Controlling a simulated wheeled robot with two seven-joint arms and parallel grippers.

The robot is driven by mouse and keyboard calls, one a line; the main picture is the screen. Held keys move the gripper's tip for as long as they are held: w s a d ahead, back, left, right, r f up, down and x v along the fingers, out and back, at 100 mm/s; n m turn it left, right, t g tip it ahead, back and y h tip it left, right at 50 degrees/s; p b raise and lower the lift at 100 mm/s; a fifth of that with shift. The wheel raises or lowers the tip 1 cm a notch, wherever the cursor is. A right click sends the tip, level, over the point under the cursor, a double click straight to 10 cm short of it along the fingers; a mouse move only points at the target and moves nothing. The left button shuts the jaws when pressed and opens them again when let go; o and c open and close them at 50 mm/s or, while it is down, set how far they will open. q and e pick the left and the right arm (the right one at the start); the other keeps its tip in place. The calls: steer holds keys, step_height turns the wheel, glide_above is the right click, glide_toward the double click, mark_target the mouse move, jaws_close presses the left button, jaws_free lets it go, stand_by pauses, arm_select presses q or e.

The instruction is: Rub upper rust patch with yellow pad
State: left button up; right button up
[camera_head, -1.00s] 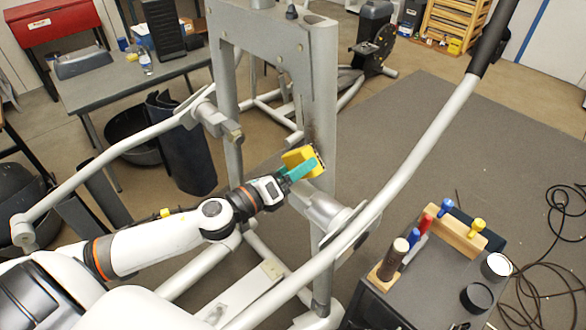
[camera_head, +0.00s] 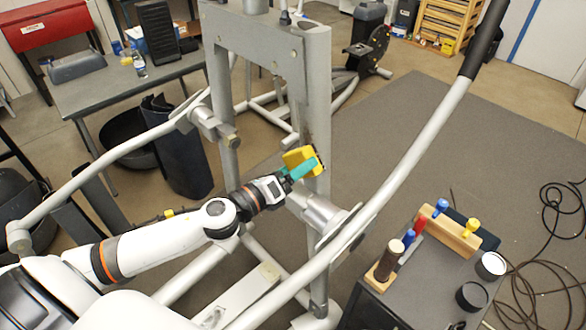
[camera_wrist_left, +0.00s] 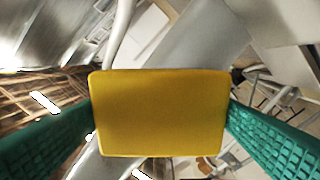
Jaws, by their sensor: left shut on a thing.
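My left gripper (camera_head: 294,172) has teal fingers shut on the yellow pad (camera_head: 297,158). In the head view the pad is at the right upright of the grey elliptical frame (camera_head: 317,110); I cannot tell whether it touches. In the left wrist view the yellow pad (camera_wrist_left: 160,112) fills the middle between the teal fingers. A faint brownish rust patch (camera_head: 306,132) shows on the upright just above the pad. Any rust behind the pad is hidden. My right gripper is not in view.
The long handle bar (camera_head: 420,140) slopes across the right of my left arm, and another bar (camera_head: 105,157) lies to its left. A dark cart (camera_head: 410,285) at lower right carries tools and jars. A grey table (camera_head: 90,90) stands at back left.

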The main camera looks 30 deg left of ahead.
mark_target(297, 153)
arm_select(q)
steer(key=shift+a+r+p, duration=0.15)
steer(key=shift+r+p, duration=0.65)
steer(key=shift+r, duration=0.15)
steer(key=shift+a+r+p, duration=0.1)
steer(key=shift+r+p, duration=0.7)
steer(key=shift+r, duration=0.1)
step_height(297, 153, up, 4)
steer(key=p, duration=0.3)
steer(key=shift+w+a+f, duration=0.1)
steer(key=shift+w+f, duration=0.05)
steer(key=shift+f, duration=0.05)
steer(key=shift+w+a+r, duration=0.1)
steer(key=shift+a+r, duration=0.05)
steer(key=shift+r, duration=0.8)
steer(key=shift+a+r, duration=0.1)
steer(key=shift+r, duration=0.85)
steer(key=shift+d+f+b, duration=0.2)
steer(key=shift+f+b, duration=1.35)
steer(key=shift+f, duration=0.5)
steer(key=shift+s+d+f+b, duration=0.1)
steer(key=shift+d+f+b, duration=0.1)
steer(key=shift+f+b, duration=1.45)
steer(key=shift+s+d+f+b, duration=0.1)
steer(key=shift+d+f+b, duration=0.1)
steer(key=shift+f+b, duration=1.35)
steer(key=shift+f+p, duration=0.4)
steer(key=shift+p, duration=0.1)
steer(key=shift+s+f, duration=0.1)
